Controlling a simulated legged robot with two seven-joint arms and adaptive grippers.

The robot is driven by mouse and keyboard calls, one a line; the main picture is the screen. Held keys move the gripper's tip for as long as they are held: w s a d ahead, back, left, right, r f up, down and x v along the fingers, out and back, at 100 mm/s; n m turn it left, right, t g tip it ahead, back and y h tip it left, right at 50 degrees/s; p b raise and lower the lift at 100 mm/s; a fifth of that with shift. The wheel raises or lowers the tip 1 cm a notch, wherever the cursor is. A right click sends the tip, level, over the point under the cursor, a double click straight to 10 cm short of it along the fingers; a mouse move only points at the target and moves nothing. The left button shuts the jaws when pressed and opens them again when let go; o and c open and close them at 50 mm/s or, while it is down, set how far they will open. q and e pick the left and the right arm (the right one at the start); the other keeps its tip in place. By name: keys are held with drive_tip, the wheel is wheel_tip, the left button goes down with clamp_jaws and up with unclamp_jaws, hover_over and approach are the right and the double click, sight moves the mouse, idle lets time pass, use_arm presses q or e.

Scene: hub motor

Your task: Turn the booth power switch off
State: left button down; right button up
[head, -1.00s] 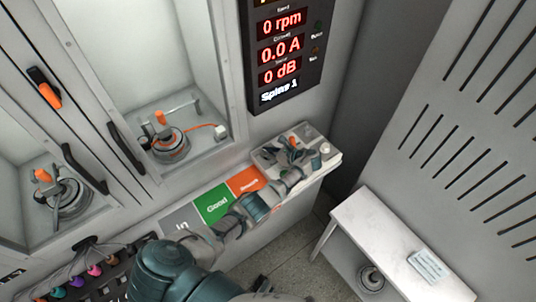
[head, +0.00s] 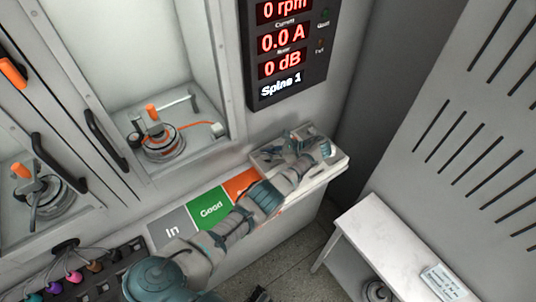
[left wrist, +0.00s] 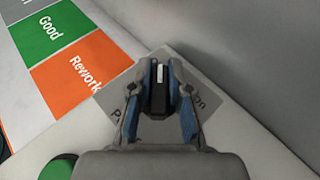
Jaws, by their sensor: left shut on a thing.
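The booth power switch appears as a black knob with a white mark (left wrist: 159,76) in the left wrist view. It stands between my left gripper's (left wrist: 159,100) two blue-and-grey fingers, which are shut on it. Its grey label lies underneath, mostly hidden by the fingers. In the head view my left gripper (head: 325,148) is at the right part of the pale control panel (head: 338,163) at the shelf end; there it hides the switch. The white mark runs roughly lengthwise in the wrist picture. My right gripper is not in view.
A dark display (head: 286,50) reads 0 rpm, 0.0 A and 0 dB above the panel. In, Good (head: 211,208) and Rework zones line the shelf. A green round button (left wrist: 60,167) sits near my gripper. A white table (head: 385,240) stands right.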

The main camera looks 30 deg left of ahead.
use_arm(q)
drive_tip(key=shift+w, duration=0.1)
idle(0.3)
drive_tip(key=c, duration=1.1)
unclamp_jaws()
drive_tip(key=shift+w+d, duration=0.1)
drive_tip(key=shift+w+d+r, duration=0.1)
drive_tip(key=shift+d+r, duration=0.1)
drive_tip(key=shift+r, duration=0.3)
drive_tip(key=shift+a+r, duration=0.15)
drive_tip(key=shift+r, duration=0.5)
wheel_tip(320, 180, up, 8)
drive_tip(key=shift+f, duration=0.25)
